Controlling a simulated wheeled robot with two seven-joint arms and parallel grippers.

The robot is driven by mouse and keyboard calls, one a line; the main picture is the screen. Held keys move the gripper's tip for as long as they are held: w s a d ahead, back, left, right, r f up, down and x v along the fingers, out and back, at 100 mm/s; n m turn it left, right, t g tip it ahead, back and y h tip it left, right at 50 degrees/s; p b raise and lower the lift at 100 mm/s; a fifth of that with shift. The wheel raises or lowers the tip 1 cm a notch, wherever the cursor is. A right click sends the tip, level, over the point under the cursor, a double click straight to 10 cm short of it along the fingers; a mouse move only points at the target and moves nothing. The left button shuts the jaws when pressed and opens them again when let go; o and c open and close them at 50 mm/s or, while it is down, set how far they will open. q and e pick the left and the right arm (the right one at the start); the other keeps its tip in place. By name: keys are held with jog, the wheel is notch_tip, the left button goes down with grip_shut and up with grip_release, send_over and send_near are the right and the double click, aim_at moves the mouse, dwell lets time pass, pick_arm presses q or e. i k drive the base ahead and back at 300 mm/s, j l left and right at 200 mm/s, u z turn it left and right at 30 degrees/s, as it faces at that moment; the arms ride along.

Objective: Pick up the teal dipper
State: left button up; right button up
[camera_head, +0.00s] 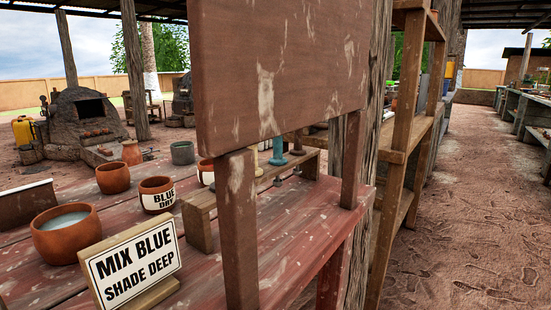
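A teal object (278,152), which looks like the teal dipper, stands at a small wooden rack on the red-brown table (290,225). Its upper part is hidden behind the large wooden board (275,70). A cream object (256,160) stands just left of it and a brown one (298,142) just right of it. Neither of my grippers is in view.
Left on the table are a clay bowl of pale liquid (45,240), a "BLUE DRY" pot (157,184), an empty clay pot (113,178) and a "MIX BLUE SHADE DEEP" sign (132,262). Wooden shelving (400,150) stands right of the table; the dirt aisle beyond is clear.

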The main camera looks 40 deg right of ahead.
aim_at(277, 160)
jog(key=k+l+u, duration=0.25)
jog(key=l, duration=0.4)
jog(key=l+u, duration=0.25)
jog(key=l, duration=0.4)
jog(key=k+l+u, duration=0.25)
jog(key=l, duration=0.35)
jog(key=k+l+u, duration=0.3)
jog(key=l, duration=0.2)
jog(key=k+l+u, duration=0.25)
jog(key=l, duration=0.25)
jog(key=k+l+u, duration=0.25)
jog(key=k, duration=0.25)
jog(key=l, duration=0.1)
